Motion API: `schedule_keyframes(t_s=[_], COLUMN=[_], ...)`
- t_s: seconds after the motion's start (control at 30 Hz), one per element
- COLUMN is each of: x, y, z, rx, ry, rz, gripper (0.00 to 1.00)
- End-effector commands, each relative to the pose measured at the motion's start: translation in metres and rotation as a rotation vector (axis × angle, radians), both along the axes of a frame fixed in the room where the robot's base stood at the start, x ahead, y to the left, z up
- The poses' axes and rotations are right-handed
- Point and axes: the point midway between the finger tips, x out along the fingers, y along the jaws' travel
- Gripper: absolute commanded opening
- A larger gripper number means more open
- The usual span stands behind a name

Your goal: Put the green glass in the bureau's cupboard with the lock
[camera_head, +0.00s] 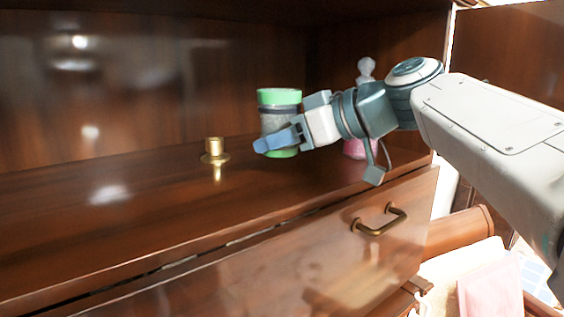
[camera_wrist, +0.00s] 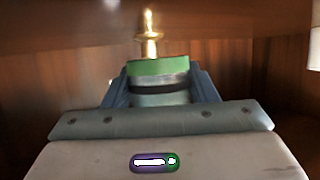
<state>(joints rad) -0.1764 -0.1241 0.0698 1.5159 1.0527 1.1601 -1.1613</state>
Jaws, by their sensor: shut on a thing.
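The green glass (camera_head: 280,97) is a clear cylinder with a green top and a green base. It is upright inside the wooden cupboard (camera_head: 90,185), over its floor board. My gripper (camera_head: 268,142) comes in from the right and is shut on the glass. In the wrist view the glass (camera_wrist: 158,68) stands between the two fingers of my gripper (camera_wrist: 160,88). I cannot tell whether its base touches the board. No lock shows in these views.
A small brass candle holder (camera_head: 214,150) stands on the board left of the glass; it also shows beyond the glass in the wrist view (camera_wrist: 149,40). A pink bottle with a clear stopper (camera_head: 366,70) stands behind my gripper. A drawer with a brass handle (camera_head: 380,220) lies below. The board's left side is clear.

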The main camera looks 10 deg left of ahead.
Motion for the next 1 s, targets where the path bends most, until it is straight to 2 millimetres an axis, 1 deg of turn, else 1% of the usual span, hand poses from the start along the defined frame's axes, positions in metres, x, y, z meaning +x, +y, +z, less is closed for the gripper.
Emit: schedule_keyframes(t_s=[0.07, 0.2, 0.33, 0.77, 0.8, 0.87, 0.9, 1.0], x=[-0.001, -0.001, -0.001, -0.001, -0.001, -0.001, -0.001, -0.001], y=[0.001, 0.001, 0.001, 0.001, 0.001, 0.001, 0.001, 0.001], z=[-0.006, -0.025, -0.037, -0.044, -0.044, -0.043, -0.043, -0.043], rx=[-0.001, 0.0, -0.001, 0.0, 0.0, -0.001, -0.001, -0.001], ry=[0.002, 0.002, 0.001, 0.0, 0.0, 0.0, 0.0, 0.0], rz=[0.001, 0.0, 0.002, 0.002, 0.002, 0.002, 0.002, 0.002], gripper=[0.22, 0.22, 0.22, 0.22, 0.55, 0.72, 0.74, 0.74])
